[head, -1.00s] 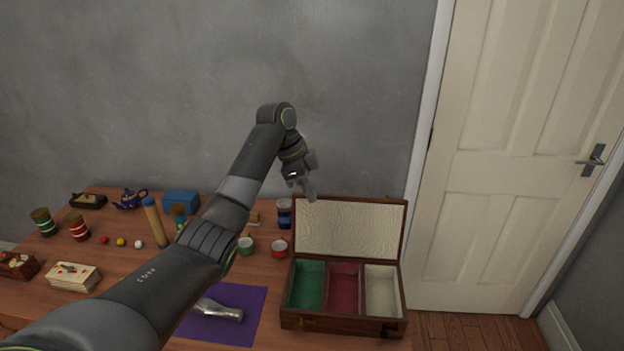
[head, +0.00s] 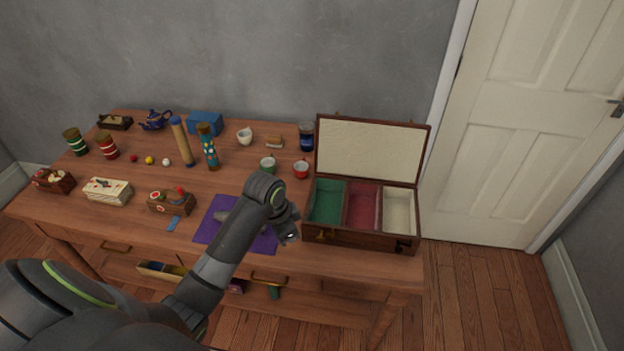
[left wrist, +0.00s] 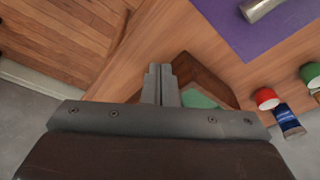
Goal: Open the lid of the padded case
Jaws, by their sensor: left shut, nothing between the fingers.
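The padded case (head: 358,238) is a dark wooden box at the right end of the table. Its lid (head: 370,148) stands open and upright at the back, showing a cream padded lining. Inside are green, red and cream compartments. My left gripper (head: 291,238) is shut and empty, just left of the case's front left corner and apart from the lid. In the left wrist view, the shut fingers (left wrist: 160,72) cover part of the case (left wrist: 205,82), whose green compartment shows. My right gripper is not in view.
A purple mat (head: 208,232) with a shiny metal object, partly behind my arm, lies left of the case. A red cup (head: 301,169), a green cup (head: 268,164) and a dark blue jar (head: 306,137) stand near the case's left side. The wall is close behind.

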